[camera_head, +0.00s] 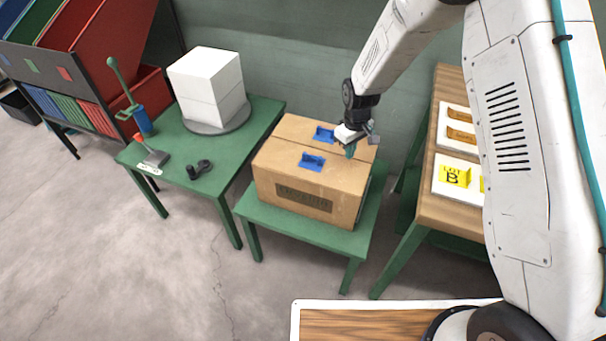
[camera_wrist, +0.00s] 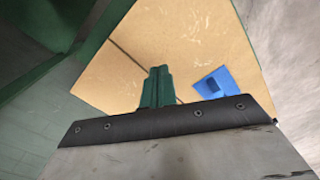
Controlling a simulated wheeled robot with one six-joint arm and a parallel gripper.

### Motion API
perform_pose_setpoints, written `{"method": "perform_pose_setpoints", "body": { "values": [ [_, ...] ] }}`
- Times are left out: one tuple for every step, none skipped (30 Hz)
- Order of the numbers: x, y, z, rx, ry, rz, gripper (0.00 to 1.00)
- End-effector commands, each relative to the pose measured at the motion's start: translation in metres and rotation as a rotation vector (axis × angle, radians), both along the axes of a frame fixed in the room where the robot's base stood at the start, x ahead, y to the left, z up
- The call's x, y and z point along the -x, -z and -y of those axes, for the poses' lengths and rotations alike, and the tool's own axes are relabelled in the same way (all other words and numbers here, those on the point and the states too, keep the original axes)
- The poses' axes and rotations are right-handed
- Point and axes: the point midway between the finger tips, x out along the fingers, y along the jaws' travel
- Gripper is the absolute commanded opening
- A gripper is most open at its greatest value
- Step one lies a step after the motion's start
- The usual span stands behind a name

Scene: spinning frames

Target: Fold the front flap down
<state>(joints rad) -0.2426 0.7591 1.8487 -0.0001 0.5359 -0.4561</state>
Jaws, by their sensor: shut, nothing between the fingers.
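A brown cardboard box (camera_head: 283,178) stands on a small green table in the head view. Its top flaps lie flat, with a seam running across the top. Two blue tabs sit on the top, a front blue tab (camera_head: 312,162) and a back blue tab (camera_head: 324,134). My gripper (camera_head: 350,151) is over the right part of the box top, with its green fingers shut and empty. In the wrist view, the fingers (camera_wrist: 157,88) point at the box top (camera_wrist: 190,40) close to the seam. One blue tab (camera_wrist: 216,83) shows right of them. I cannot tell whether the fingers touch the cardboard.
The box's green table (camera_head: 300,228) has narrow free margins. A wooden-topped table (camera_head: 428,205) with yellow lot cards stands right.

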Motion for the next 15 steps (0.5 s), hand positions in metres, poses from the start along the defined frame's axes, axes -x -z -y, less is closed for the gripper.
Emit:
{"method": "perform_pose_setpoints", "body": {
  "values": [
    [0.0, -0.006, 0.0, -0.001, 0.0, 0.001, 0.0],
    [-0.001, -0.009, 0.0, 0.0, 0.0, 0.001, 0.0],
    [-0.001, -0.014, 0.0, -0.001, 0.0, 0.002, 0.0],
    [-0.001, -0.017, 0.0, -0.001, 0.0, 0.003, 0.0],
    [-0.001, -0.02, 0.0, -0.001, 0.0, 0.003, 0.0],
    [-0.001, -0.024, 0.0, -0.001, 0.0, 0.003, 0.0],
    [-0.001, -0.027, 0.0, -0.001, 0.0, 0.002, 0.0],
    [-0.001, -0.03, 0.0, -0.001, 0.0, 0.003, 0.0],
    [-0.001, -0.034, 0.0, 0.0, 0.0, 0.004, 0.0],
    [-0.001, -0.037, 0.0, 0.0, 0.0, 0.004, 0.0],
    [-0.001, -0.04, 0.0, -0.001, 0.0, 0.003, 0.0],
    [-0.001, -0.043, 0.0, -0.001, 0.0, 0.003, 0.0],
    [-0.001, -0.045, 0.0, -0.001, 0.0, 0.002, 0.0],
    [-0.001, -0.047, 0.0, -0.001, 0.0, 0.002, 0.0],
    [-0.001, -0.048, 0.0, -0.001, 0.0, 0.002, 0.0]
  ]
}}
